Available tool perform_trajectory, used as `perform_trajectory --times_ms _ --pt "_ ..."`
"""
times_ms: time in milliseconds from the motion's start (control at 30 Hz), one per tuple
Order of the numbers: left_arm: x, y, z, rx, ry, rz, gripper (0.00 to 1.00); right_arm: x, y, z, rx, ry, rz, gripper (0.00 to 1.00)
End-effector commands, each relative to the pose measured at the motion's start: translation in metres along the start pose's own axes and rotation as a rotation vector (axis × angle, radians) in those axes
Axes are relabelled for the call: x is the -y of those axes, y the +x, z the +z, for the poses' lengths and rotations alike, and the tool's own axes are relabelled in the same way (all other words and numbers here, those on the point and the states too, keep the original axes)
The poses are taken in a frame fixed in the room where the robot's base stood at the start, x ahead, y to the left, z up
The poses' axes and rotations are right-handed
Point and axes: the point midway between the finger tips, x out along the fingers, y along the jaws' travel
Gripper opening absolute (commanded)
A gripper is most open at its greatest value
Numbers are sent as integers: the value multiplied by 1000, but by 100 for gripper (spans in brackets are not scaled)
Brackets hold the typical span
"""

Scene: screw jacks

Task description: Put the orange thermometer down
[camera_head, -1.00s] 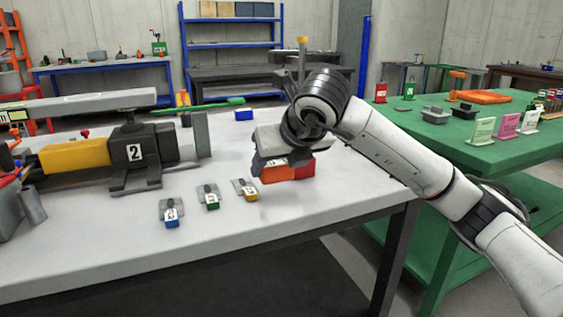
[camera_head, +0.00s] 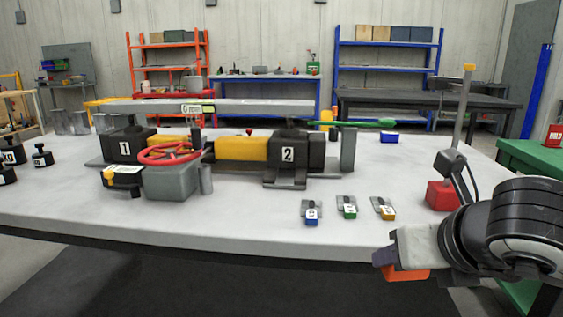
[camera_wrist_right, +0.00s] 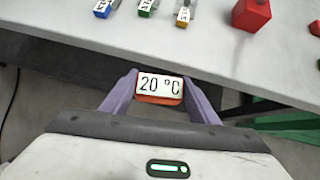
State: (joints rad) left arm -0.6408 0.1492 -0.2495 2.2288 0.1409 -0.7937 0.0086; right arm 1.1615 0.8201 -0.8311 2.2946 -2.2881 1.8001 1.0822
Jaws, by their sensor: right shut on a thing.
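The orange thermometer (camera_wrist_right: 160,88) has a white face reading "20 °C". It sits between the two purple fingers of my right gripper (camera_wrist_right: 160,92), which is shut on it. In the head view the orange thermometer (camera_head: 408,274) shows as an orange edge under my right gripper (camera_head: 392,266), at the lower right. The gripper holds it just off the front edge of the white table (camera_head: 240,228), with dark floor beneath it in the wrist view. My left gripper is not in view.
Three small numbered tags, blue (camera_head: 311,213), green (camera_head: 348,207) and yellow (camera_head: 385,208), lie near the table's front. A red block (camera_head: 440,195) with a post stands behind my right arm. Jacks 1 (camera_head: 124,147) and 2 (camera_head: 288,155) carry a beam. Bare tabletop lies left of the tags.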

Motion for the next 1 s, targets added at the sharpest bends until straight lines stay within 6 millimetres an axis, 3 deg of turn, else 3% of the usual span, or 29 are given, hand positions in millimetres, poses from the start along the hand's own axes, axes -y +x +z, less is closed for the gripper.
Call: perform_trajectory --times_ms 33,367,700,1000 --pt "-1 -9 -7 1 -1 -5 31 2 -10 14 6 7 -4 24" --pt "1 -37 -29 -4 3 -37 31 3 -50 54 6 7 -4 24" --pt "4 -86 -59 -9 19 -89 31 3 -115 119 5 7 -4 24" --pt "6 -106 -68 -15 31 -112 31 3 -141 145 5 7 -4 24"
